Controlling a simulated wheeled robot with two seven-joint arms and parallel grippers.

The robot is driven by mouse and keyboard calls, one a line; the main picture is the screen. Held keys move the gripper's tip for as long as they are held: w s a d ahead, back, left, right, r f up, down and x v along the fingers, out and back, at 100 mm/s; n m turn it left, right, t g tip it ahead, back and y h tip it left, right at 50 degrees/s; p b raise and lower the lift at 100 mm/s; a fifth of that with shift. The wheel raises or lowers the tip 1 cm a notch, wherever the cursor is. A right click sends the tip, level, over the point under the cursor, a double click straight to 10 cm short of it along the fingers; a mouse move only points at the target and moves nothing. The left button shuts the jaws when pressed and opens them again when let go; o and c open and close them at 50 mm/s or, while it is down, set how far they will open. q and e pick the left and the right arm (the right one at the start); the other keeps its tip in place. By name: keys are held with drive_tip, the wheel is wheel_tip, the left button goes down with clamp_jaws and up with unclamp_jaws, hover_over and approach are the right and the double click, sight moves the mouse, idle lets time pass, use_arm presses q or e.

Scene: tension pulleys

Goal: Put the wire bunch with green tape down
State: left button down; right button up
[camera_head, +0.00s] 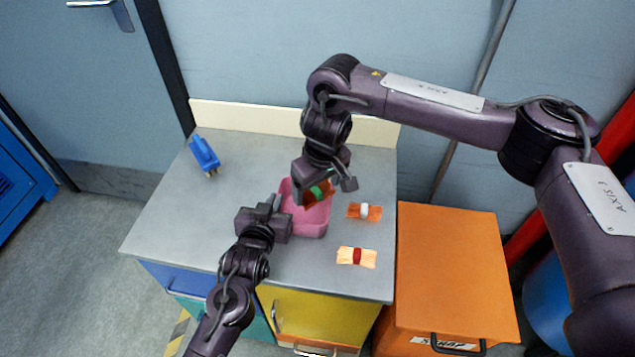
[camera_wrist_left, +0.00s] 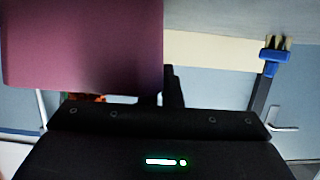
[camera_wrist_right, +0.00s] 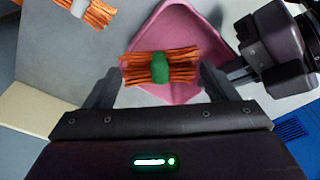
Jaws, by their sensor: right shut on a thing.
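The wire bunch with green tape, made of orange strands, is held over the pink tray (camera_head: 313,224) in the head view. It shows clearly in the right wrist view (camera_wrist_right: 182,67). My right gripper (camera_wrist_right: 160,82) is shut on the bunch, with one finger at each end of the strands. The pink tray is on the grey worktop, beneath and behind the bunch in the right wrist view. My left gripper (camera_head: 276,208) is at the tray's left side. A dark pink surface fills the upper left of the left wrist view, and whether the left jaws hold the tray's wall is unclear.
A wire bunch with white tape (camera_head: 364,211) and one with red tape (camera_head: 357,257) lie right of the tray.

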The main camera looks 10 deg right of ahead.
use_arm(q)
drive_tip(key=shift+f, duration=0.1)
use_arm(e)
drive_tip(key=shift+f, duration=0.2)
drive_tip(key=o, duration=0.9)
drive_tip(key=shift+o, duration=0.2)
wheel_tip(320, 180, up, 13)
drive_tip(key=s, duration=0.1)
drive_tip(key=shift+s+d, duration=0.3)
drive_tip(key=shift+d, duration=0.1)
use_arm(q)
drive_tip(key=c, duration=1.6)
unclamp_jaws()
drive_tip(key=shift+o, duration=0.2)
